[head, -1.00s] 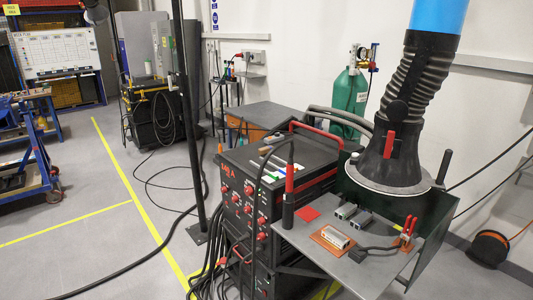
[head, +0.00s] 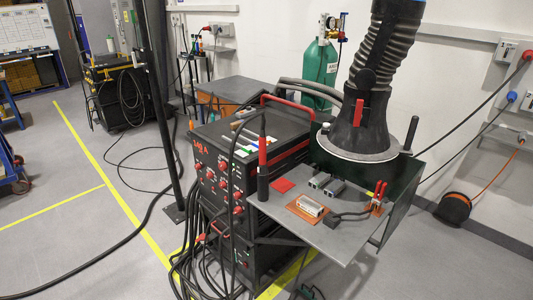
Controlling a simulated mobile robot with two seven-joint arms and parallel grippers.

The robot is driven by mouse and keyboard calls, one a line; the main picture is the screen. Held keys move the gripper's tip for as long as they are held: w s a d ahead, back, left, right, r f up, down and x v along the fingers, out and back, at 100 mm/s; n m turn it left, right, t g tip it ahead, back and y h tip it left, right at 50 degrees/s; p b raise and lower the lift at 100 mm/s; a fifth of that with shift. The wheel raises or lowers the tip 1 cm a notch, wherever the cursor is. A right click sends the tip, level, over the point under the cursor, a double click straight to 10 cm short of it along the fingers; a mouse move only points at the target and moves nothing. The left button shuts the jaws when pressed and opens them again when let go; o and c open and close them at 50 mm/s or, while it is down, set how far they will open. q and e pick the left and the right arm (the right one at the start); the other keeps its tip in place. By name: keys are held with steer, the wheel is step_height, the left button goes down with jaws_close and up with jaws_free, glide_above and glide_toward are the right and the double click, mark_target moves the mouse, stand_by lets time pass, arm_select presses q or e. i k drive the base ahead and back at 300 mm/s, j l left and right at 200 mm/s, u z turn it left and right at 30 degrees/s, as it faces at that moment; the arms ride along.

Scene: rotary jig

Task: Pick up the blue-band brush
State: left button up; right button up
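Several small items lie on top of the black machine (head: 283,133). Among them are brown handle-like pieces (head: 243,121) and pieces with white, green and blue parts (head: 243,144). They are too small for me to tell which one is the blue-band brush. Neither of my grippers is in view.
A large extraction hose (head: 375,70) stands behind. Cables (head: 205,255) hang at the machine's front-left.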

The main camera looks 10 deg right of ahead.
mark_target(234, 125)
steer(key=i+j+z, duration=0.1)
steer(key=z, duration=0.25)
steer(key=i+j+z, duration=0.1)
steer(key=z, duration=0.25)
steer(key=i+j+z, duration=0.1)
steer(key=z, duration=0.2)
steer(key=i+j+z, duration=0.15)
steer(key=j, duration=0.2)
steer(key=i+j+z, duration=0.15)
steer(key=j, duration=0.2)
steer(key=j+z, duration=0.2)
steer(key=j, duration=0.15)
